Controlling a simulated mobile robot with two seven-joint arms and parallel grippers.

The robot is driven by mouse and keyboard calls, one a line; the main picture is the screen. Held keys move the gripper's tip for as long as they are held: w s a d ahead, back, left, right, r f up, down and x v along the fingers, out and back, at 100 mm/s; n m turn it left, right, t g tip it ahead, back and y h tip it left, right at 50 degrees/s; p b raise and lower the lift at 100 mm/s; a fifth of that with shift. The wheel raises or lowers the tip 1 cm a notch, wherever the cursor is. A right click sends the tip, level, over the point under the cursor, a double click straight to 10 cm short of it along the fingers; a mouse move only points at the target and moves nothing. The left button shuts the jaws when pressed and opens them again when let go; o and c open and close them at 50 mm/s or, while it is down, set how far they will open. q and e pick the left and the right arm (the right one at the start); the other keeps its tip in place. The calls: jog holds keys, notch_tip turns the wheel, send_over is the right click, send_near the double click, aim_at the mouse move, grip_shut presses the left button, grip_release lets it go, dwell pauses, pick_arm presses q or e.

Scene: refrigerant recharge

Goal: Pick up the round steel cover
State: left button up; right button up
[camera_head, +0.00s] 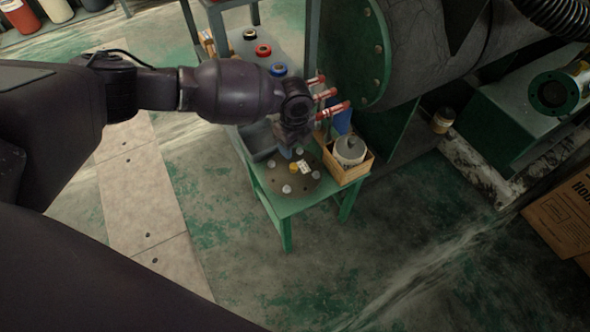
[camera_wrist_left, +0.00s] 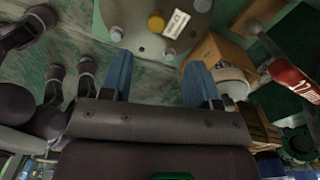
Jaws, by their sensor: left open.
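The round steel cover (camera_head: 300,181) lies flat on a small green table (camera_head: 290,207). It has several bolts near its rim, a yellow knob (camera_head: 294,168) and a white tag (camera_head: 305,167). In the left wrist view, the cover (camera_wrist_left: 139,28) shows at the top, cut off by the frame edge. My left gripper (camera_head: 290,146) is above the table's back part, next to the cover in the head view. In the left wrist view, its two blue fingers (camera_wrist_left: 158,78) are spread with nothing between them. My right gripper is out of view.
A wooden box (camera_head: 347,171) with a white-grey can (camera_head: 349,150) stands right of the cover. Red-handled tools (camera_head: 331,109) rise behind it. A large flanged tank (camera_head: 415,50) is at the back right. Shelving (camera_head: 249,45) stands behind. Floor in front is clear.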

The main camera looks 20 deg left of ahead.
aim_at(294, 166)
pick_arm(q)
notch_tip(294, 166, down, 6)
jog(key=shift+s+r+b, duration=0.1)
jog(key=shift+r+b, duration=0.1)
jog(key=shift+b, duration=0.6)
jog(key=f, duration=0.1)
jog(key=f+b, duration=0.1)
jog(key=f, duration=0.1)
jog(key=f+b, duration=0.1)
jog(key=f, duration=0.1)
jog(key=shift+s+f, duration=0.1)
jog(key=shift+s, duration=0.15)
jog(key=shift+w+r, duration=0.1)
jog(key=shift+r, duration=0.1)
jog(key=shift+c, duration=0.2)
grip_shut()
